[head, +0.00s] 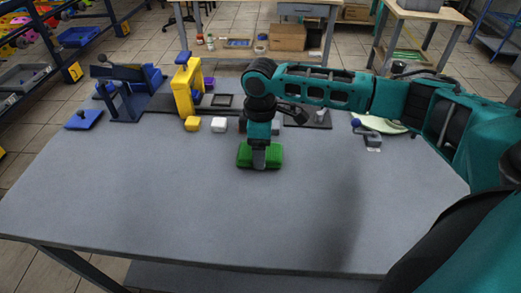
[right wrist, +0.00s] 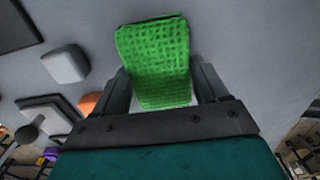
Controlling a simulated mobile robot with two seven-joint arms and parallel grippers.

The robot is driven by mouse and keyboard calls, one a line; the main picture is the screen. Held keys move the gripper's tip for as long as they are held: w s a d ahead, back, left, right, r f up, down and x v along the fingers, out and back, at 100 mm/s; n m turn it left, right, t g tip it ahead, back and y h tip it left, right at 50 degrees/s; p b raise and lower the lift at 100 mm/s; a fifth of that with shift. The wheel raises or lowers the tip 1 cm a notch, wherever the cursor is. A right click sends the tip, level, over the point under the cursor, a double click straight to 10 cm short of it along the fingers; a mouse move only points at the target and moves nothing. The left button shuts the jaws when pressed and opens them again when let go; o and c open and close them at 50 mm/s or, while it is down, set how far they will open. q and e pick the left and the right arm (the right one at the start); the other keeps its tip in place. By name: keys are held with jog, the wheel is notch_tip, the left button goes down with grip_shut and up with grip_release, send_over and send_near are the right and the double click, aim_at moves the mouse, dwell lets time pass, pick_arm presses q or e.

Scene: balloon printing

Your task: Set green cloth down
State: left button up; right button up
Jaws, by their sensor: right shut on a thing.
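The green cloth (head: 274,156) is a small folded pad near the middle of the grey table (head: 200,220). My right gripper (head: 260,163) points down at it in the head view. In the right wrist view the green cloth (right wrist: 158,58) shows its woven texture and sits between the two fingers of my right gripper (right wrist: 163,90). The gripper is shut on it. I cannot tell whether the cloth touches the table. My left gripper is not in view.
A yellow block (head: 192,124) and a white block (head: 219,125) stand behind the cloth. A yellow press (head: 187,85) and a blue device (head: 130,97) stand at the back left. A pale green item (head: 380,124) lies back right. The table's front is clear.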

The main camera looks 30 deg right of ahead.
jog(key=shift+f, duration=0.35)
jog(key=o, duration=1)
jog(key=shift+f, duration=0.1)
jog(key=shift+o, duration=0.2)
